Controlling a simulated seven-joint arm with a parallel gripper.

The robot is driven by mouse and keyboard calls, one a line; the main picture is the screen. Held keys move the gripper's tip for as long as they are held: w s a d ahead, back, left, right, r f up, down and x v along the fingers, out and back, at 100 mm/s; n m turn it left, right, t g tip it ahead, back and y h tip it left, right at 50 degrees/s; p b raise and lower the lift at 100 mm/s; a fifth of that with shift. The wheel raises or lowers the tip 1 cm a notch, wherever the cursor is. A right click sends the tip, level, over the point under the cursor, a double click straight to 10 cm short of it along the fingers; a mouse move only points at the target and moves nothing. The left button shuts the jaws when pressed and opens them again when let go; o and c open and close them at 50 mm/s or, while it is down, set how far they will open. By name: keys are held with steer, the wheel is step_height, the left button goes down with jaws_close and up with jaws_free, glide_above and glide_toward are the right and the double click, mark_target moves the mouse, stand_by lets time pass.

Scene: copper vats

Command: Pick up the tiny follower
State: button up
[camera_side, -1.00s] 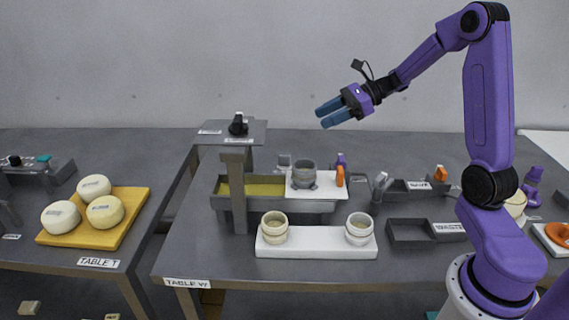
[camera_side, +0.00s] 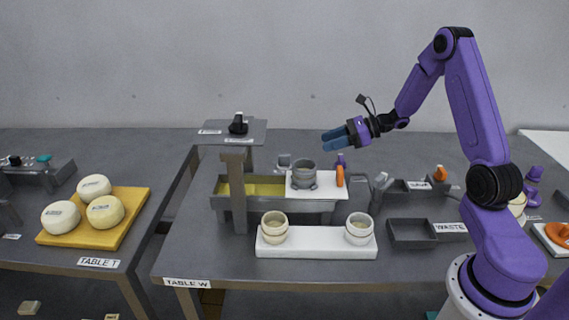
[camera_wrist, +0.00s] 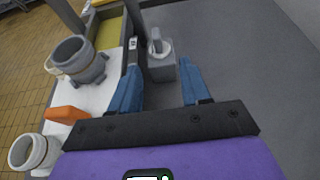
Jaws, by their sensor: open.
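My gripper (camera_side: 327,140) is open and empty in the side view, in the air above and behind the long vat, with its blue fingers pointing left. In the wrist view the fingers (camera_wrist: 159,66) are spread. Beyond them, in line with the gap, is a grey block (camera_wrist: 161,72) carrying a small pale round piece with a grey upright knob (camera_wrist: 157,43). This piece looks like the tiny follower, but I cannot be sure. In the side view a small grey object (camera_side: 284,161) behind the vat seems to be the same block. The fingers are apart from it.
The grey pot (camera_side: 303,176) and an orange piece (camera_side: 340,177) stand on a white board across the vat (camera_side: 222,204). Two cream moulds (camera_side: 274,229) (camera_side: 359,230) stand on a front white board. A post-borne shelf (camera_side: 212,138) rises left. Table behind is clear.

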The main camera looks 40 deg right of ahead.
glide_toward(279, 165)
steer(key=w, duration=0.1)
steer(key=w+a, duration=0.2)
steer(key=w, duration=0.1)
steer(key=shift+s+x, duration=0.25)
steer(key=shift+x, duration=2.55)
steer(key=shift+a+f, duration=0.2)
steer(key=shift+c, duration=0.3)
jaws_close()
